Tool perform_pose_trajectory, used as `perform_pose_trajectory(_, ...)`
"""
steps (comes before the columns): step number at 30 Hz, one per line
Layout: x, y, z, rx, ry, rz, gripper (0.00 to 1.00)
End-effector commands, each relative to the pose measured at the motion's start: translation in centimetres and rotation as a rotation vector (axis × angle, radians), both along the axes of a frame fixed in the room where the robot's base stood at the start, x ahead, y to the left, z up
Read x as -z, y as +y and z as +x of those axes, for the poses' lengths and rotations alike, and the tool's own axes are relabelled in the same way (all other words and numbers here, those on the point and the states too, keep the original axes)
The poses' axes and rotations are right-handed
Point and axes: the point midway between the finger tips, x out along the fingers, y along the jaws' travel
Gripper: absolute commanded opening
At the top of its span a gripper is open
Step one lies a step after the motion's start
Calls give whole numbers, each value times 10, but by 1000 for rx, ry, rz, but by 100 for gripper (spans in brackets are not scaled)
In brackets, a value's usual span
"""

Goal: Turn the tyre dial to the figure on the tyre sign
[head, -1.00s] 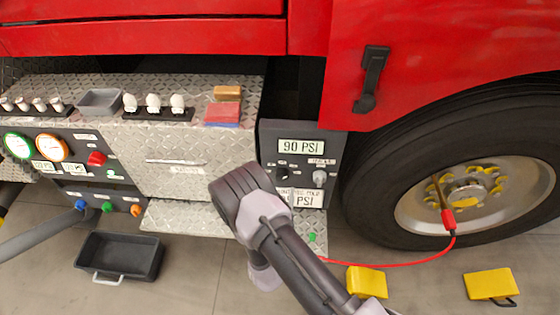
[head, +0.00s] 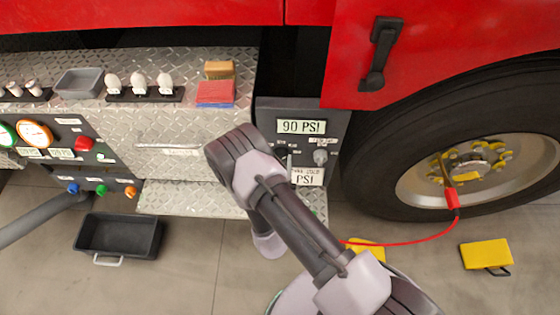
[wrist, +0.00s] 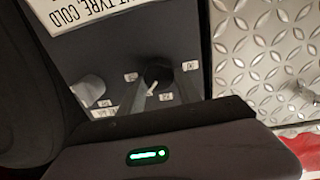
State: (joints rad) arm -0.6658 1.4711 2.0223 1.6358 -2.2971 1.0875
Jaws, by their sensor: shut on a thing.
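The tyre dial is a dark round knob (wrist: 158,76) with a white pointer, ringed by small figure tags too small to read surely. In the head view the dial (head: 281,151) sits on the dark panel, left of a grey knob. My gripper (wrist: 157,92) is shut on the dial, one finger on each side, in the wrist view. The tyre sign (head: 308,177) is a white plate below the dial. "TYRE, COLD" reads on it in the wrist view (wrist: 85,8), and "PSI" in the head view. Its figure is hidden by my arm. A panel plate above (head: 301,126) reads "90 PSI".
The grey knob (head: 321,157) is close beside the dial. A diamond-plate step (head: 180,198) juts out below left. A red hose (head: 400,243) runs to the wheel (head: 470,180). Yellow chocks (head: 487,254) and a black tray (head: 118,238) are on the floor.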

Motion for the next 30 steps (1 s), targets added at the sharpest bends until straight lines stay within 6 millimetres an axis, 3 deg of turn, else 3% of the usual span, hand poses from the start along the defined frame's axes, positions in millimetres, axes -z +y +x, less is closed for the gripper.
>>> perform_pose_trajectory(13, -1, 0, 1, 2, 2, -115, 0)
perform_pose_trajectory(30, -1, 2, 1, 3, 18, -635, 0)
